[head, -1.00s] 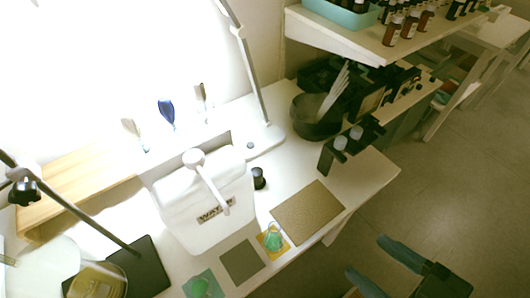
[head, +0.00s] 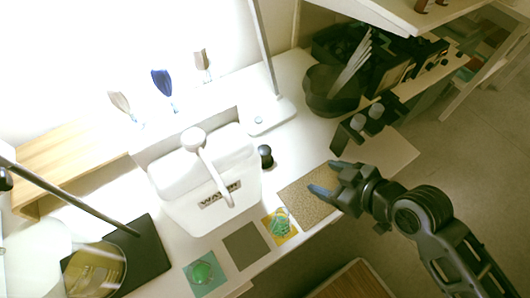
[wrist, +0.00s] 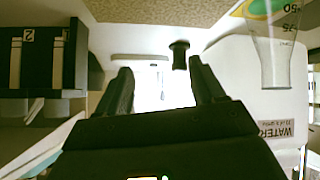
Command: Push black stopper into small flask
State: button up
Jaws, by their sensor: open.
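The black stopper (head: 265,152) stands on the bench just right of the white water container. It also shows in the wrist view (wrist: 179,54), beyond my fingertips and between them, closer to the right one. The small flask (head: 281,227) is clear with green showing at it, on a yellow mat (head: 292,236) at the bench's front. In the wrist view a clear flask with markings (wrist: 272,62) is at the upper right. My gripper (head: 327,177) is open and empty above the brown mat, right of the stopper and flask. Its fingers also show in the wrist view (wrist: 159,72).
The water container (head: 205,190) is close left of the stopper. A brown mat (head: 300,200), grey mat (head: 246,247) and teal mat (head: 210,284) with a green round item lie along the front. A dark rack (head: 350,137) and black bowl (head: 330,92) stand behind.

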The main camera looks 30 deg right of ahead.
jog(key=w+y, duration=0.1)
jog(key=w, duration=0.1)
jog(key=w+n+g, duration=0.1)
jog(key=w, duration=0.2)
jog(key=w+a+n+y+b, duration=0.1)
jog(key=w, duration=0.2)
jog(key=shift+w+f+g+y, duration=0.1)
jog(key=shift+f+g+y, duration=0.2)
jog(key=shift+f, duration=0.1)
jog(key=n+g+y, duration=0.1)
jog(key=n+y, duration=0.1)
send_near(267, 150)
jog(key=x, duration=0.3)
jog(key=shift+x, duration=4)
jog(key=c, duration=1.1)
